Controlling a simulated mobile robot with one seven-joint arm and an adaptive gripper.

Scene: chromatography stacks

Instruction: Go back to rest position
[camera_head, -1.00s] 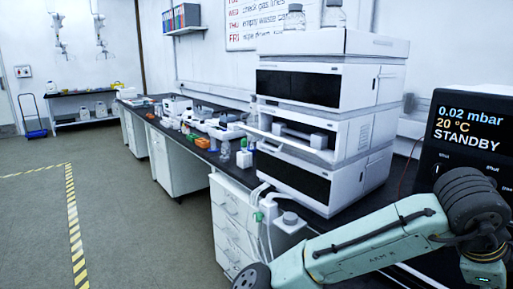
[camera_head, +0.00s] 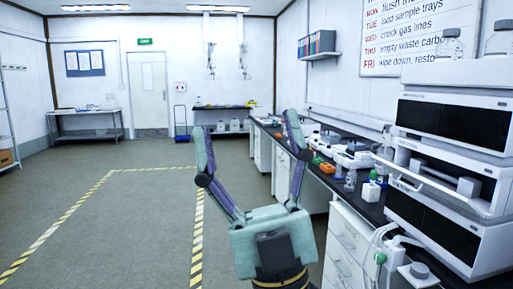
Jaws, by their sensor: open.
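My gripper (camera_head: 246,145) is in the middle of the head view, in front of the bench. Its two fingers point up and stand wide apart, with nothing between them. The pale green palm sits below them, with a dark part facing me. The fingers overlap the bench's near side in the picture, and I cannot tell how far from it they are. The rest of my arm is mostly out of view.
A stack of white chromatography units (camera_head: 449,170) stands at the right on the dark bench (camera_head: 330,178). An orange block (camera_head: 327,168) and small instruments lie along the bench. A door (camera_head: 148,92) is at the back.

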